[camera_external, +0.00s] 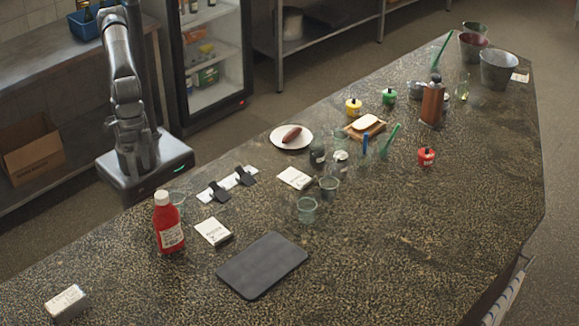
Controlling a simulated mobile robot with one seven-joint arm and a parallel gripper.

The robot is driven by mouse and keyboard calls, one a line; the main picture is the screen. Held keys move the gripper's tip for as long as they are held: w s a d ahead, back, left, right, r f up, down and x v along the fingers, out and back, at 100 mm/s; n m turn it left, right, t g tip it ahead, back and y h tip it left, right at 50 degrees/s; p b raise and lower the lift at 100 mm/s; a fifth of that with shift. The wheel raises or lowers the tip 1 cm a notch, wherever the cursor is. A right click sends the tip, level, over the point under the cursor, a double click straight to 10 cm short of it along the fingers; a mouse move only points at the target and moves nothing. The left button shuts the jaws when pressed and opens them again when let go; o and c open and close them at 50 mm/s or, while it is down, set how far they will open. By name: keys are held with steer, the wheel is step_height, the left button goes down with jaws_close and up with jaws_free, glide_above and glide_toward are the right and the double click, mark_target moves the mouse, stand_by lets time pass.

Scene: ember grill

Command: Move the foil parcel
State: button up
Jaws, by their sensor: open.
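I cannot pick out the foil parcel for certain. A small pale block with printed marks (66,302) lies alone on the dark speckled counter at the lower left; its wrapping is too small to tell. My gripper does not show. No part of my arm touches anything on the counter.
A red bottle (168,224), a dark slab (262,265), a plate with a sausage (292,137), glasses and small pots crowd the counter's middle. Metal buckets (499,70) stand at the far end. The front right of the counter (400,250) is clear.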

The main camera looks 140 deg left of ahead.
steer(key=w+d+f+n+g+h, duration=0.1)
steer(key=w+d+f+n, duration=0.15)
steer(key=d, duration=0.55)
steer(key=w+d+f+n+g, duration=0.15)
steer(key=w+d, duration=0.25)
steer(key=d, duration=0.4)
steer(key=n+g+h, duration=0.1)
steer(key=n, duration=0.5)
glide_toward(66, 298)
steer(key=shift+w+a+f, duration=0.2)
steer(key=shift+a, duration=0.1)
steer(key=shift+d+f+h, duration=0.2)
steer(key=shift+d+h, duration=0.1)
steer(key=x, duration=1)
steer(key=shift+s+f, duration=0.1)
steer(key=shift+f, duration=0.25)
steer(key=shift+c, duration=0.5)
